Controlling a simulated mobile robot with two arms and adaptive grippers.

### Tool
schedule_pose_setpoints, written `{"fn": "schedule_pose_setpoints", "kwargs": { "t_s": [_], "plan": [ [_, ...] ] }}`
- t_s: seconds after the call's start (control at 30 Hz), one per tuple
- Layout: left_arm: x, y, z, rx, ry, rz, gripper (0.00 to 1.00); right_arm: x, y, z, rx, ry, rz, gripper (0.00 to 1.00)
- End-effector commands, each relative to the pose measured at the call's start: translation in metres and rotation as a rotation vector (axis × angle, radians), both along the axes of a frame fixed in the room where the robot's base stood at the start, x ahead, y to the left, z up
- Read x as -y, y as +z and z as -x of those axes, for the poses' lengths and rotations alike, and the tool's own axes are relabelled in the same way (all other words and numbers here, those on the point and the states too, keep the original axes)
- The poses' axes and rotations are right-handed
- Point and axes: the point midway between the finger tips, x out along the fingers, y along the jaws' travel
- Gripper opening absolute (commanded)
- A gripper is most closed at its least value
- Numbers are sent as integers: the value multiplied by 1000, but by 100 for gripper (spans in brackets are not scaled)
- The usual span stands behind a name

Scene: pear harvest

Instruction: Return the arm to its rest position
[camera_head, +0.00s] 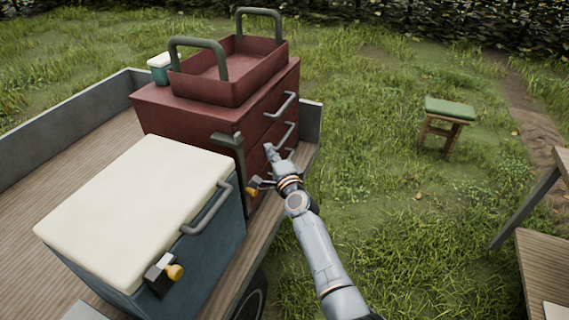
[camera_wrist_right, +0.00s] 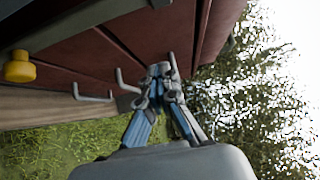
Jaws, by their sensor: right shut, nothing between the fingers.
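My right arm reaches in from the bottom of the head view. Its gripper (camera_head: 267,170) is at the front of a dark red drawer chest (camera_head: 180,118), close to the drawer handles. In the right wrist view the gripper (camera_wrist_right: 160,72) has its fingers together with nothing visible between them, near the red drawer fronts (camera_wrist_right: 130,35) and hook-shaped grey handles (camera_wrist_right: 90,97). I cannot tell whether the fingers touch the chest. My left gripper is not in view.
The chest and a blue cooler with a cream lid (camera_head: 140,205) stand on a wooden cart bed (camera_head: 30,185). A red open tray (camera_head: 225,72) sits on the chest. A green-topped stool (camera_head: 449,108) stands on the grass. A wooden table (camera_head: 545,265) is at the right edge. Grass between is clear.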

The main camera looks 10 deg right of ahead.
Motion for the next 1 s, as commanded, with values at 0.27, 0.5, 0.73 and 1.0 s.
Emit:
{"fn": "schedule_pose_setpoints", "kwargs": {
  "t_s": [0.27, 0.5, 0.73, 1.0],
  "plan": [
    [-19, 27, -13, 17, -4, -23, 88, 10, 1, 48, -4, 0, 2, 0],
    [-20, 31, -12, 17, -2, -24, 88, 13, -1, 67, -2, 1, 0, 0],
    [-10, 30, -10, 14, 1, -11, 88, 12, -31, 75, -44, 9, 60, 0],
    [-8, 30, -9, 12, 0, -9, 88, 16, -198, 148, -293, 118, 447, 0]
  ]
}}
